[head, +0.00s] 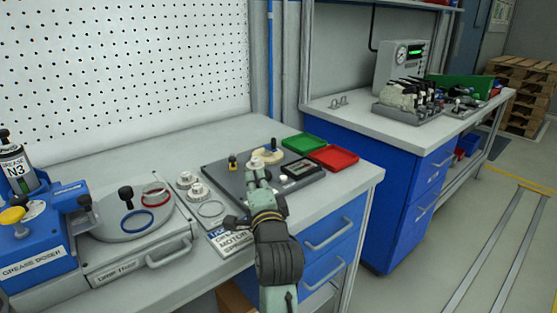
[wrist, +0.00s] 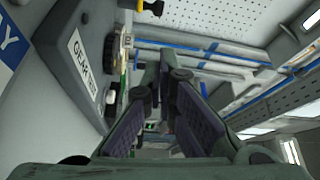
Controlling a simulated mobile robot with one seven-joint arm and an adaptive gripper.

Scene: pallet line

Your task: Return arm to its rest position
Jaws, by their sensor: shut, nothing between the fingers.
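My arm comes in from the bottom of the head view and reaches over the front bench. My gripper (head: 258,176) is at the front part of the dark grey plate (head: 226,176), which carries small fixtures. In the wrist view my gripper (wrist: 158,78) shows its two dark-padded fingers pointing away from the camera, shut with nothing held. The plate edge with a "GEAR" label (wrist: 82,62) lies to the left of the fingers there. I cannot tell from these views whether the fingertips touch the plate.
A green tray (head: 304,144) and a red tray (head: 334,157) lie right of the plate. A grease doser (head: 38,245) and a grey fixture with rings (head: 135,225) stand left. A second blue bench (head: 385,190) stands behind right. Floor at right is clear.

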